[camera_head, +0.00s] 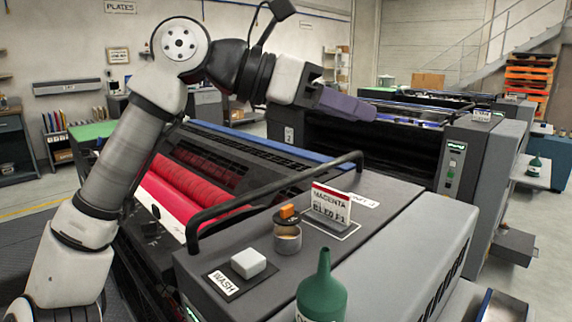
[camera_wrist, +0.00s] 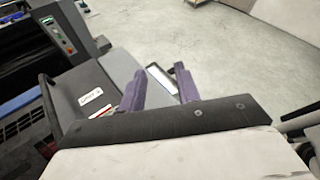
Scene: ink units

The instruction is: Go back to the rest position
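My gripper (camera_head: 347,104) is raised in the air above the far side of the near ink unit, pointing right in the head view. In the wrist view its two purple fingers (camera_wrist: 159,80) stand apart with nothing between them. It touches nothing that I can see. The near ink unit (camera_head: 400,235) has a dark grey top, below and nearer than the gripper.
On the unit's top are a white block (camera_head: 248,263) on the WASH mat, a tin with an orange piece (camera_head: 288,237), a MAGENTA card (camera_head: 330,203) and a green bottle (camera_head: 322,292). A black rail (camera_head: 270,186) runs along its left side. Another unit (camera_head: 460,165) stands behind.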

